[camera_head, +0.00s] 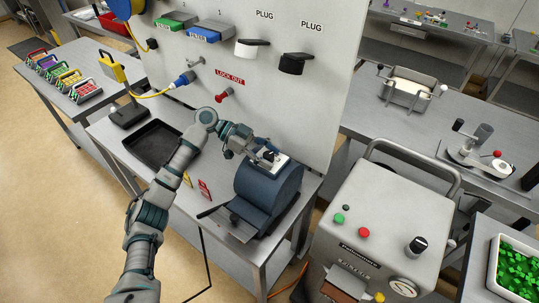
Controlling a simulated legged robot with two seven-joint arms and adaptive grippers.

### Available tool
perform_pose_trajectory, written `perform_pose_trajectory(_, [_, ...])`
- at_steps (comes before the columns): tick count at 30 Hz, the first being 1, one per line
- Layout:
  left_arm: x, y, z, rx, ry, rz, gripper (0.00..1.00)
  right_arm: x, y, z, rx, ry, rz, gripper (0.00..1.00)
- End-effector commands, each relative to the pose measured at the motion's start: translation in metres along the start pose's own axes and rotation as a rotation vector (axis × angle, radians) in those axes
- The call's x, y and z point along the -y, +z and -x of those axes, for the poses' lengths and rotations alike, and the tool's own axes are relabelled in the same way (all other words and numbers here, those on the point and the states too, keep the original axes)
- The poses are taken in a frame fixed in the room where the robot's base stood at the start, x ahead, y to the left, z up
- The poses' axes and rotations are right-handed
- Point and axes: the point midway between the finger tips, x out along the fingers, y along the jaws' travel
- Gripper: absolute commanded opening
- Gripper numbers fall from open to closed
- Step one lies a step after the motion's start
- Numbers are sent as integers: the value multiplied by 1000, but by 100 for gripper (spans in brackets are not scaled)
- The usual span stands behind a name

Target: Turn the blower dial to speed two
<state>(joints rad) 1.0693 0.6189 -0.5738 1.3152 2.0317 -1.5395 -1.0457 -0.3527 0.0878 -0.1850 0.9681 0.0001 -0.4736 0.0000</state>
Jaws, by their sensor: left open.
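A dark blue rounded hood (270,190) stands on the steel bench in the middle of the head view. A pale plate (282,166) lies on its upper face. My left gripper (266,157) is right over this plate, open, with its fingers pointing down at it. A small dark part shows between or beside the fingers. It may be the blower dial, but the gripper covers most of it, so its setting and any contact cannot be told. My right gripper is not in view.
A white panel (300,100) with plugs and a lockout rises behind the hood. A black tray (155,144) and red tags (204,189) are left of it. A grey machine (385,225) with buttons and a black knob (418,245) stands at right.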

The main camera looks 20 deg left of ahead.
Motion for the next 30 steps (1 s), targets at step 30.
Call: perform_pose_trajectory(30, [1, 1, 119, 1, 0, 1, 59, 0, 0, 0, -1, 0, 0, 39])
